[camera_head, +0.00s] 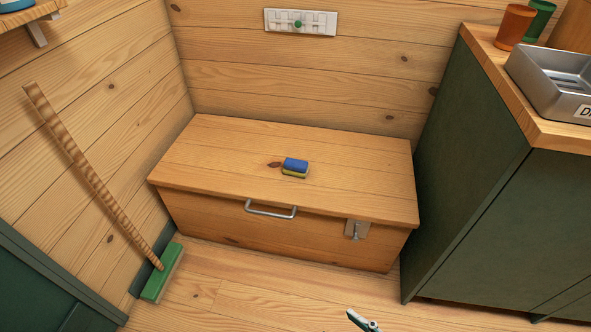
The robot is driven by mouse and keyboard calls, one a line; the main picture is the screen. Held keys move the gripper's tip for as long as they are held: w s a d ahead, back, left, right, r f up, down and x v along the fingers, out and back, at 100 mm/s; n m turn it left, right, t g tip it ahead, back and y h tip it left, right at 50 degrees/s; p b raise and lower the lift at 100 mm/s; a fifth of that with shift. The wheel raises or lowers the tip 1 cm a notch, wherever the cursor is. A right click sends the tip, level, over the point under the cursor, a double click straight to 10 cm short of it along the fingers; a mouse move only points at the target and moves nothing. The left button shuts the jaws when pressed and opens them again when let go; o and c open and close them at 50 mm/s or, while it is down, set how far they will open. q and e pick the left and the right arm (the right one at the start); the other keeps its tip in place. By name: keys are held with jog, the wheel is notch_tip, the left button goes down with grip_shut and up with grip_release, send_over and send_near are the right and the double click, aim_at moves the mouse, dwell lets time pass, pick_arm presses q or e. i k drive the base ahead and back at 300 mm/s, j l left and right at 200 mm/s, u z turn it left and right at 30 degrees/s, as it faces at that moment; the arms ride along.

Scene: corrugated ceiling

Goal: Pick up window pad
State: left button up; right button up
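The window pad appears to be the small block with a blue top and a yellow-green lower layer (295,168). It lies flat on the lid of a wooden chest (210,150), right of the lid's middle. Nothing touches it or covers it. A small grey and black tip, apparently of my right gripper (362,322), shows at the bottom edge, low in front of the chest and well apart from the pad. Too little of it shows to tell if it is open or shut. My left gripper is out of view.
The chest has a metal handle (270,210) and a latch (356,230) on its front. A broom (95,180) leans at the left wall. A green cabinet (470,170) with a metal tray (555,85) and cups stands right. The lid around the pad is clear.

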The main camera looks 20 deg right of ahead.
aim_at(294, 167)
jog(key=i+j+z, duration=0.1)
jog(key=i+z, duration=0.2)
jog(key=i, duration=0.2)
jog(key=i+j+z, duration=0.25)
jog(key=i, duration=0.2)
jog(key=i+l, duration=0.05)
